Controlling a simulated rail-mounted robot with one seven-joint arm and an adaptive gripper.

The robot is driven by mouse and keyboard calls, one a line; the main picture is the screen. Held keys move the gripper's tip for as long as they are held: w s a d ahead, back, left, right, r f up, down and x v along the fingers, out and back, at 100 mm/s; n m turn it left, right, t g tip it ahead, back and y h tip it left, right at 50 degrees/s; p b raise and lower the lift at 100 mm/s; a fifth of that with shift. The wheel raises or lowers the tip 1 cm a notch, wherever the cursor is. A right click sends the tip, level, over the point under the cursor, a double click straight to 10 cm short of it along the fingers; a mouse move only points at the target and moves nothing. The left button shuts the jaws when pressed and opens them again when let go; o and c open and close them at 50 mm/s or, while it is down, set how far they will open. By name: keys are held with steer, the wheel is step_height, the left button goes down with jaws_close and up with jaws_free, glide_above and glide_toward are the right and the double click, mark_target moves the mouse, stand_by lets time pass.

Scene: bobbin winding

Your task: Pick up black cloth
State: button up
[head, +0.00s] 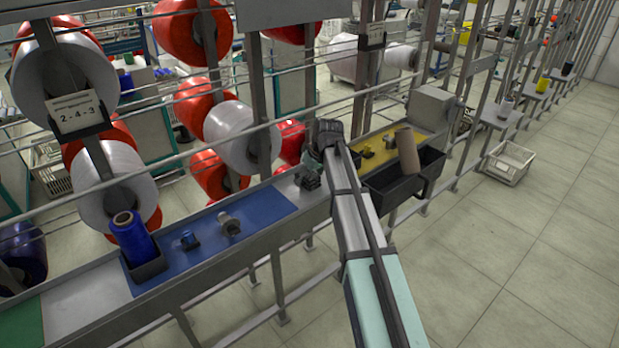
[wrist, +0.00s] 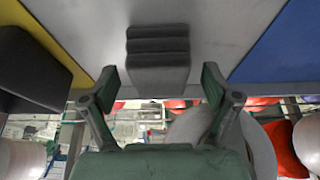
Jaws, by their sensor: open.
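The black cloth (wrist: 158,45) shows in the wrist view as a dark grey folded stack on a light grey surface, at the top middle. In the head view the cloth (head: 311,182) is a small dark piece on the bench between the blue and yellow mats. My gripper (wrist: 160,82) is open in the wrist view, with one green finger to each side and the near end of the cloth in line with the gap. In the head view my gripper (head: 311,163) is just above the cloth, partly hidden by my arm.
The blue mat (head: 262,206) holds a blue spool (head: 131,236) in a dark holder and small parts. The yellow mat (head: 372,163) holds small yellow and dark parts. A black bin (head: 377,196) with a brown cone (head: 407,151) is at right. Metal rails run behind the bench.

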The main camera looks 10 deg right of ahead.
mark_target(309, 174)
steer(key=shift+w+f, duration=0.1)
steer(key=shift+f, duration=0.2)
steer(key=c, duration=1.2)
steer(key=shift+c, duration=0.2)
steer(key=shift+r, duration=0.15)
step_height(309, 174, up, 20)
steer(key=b, duration=0.4)
steer(key=shift+o, duration=0.7)
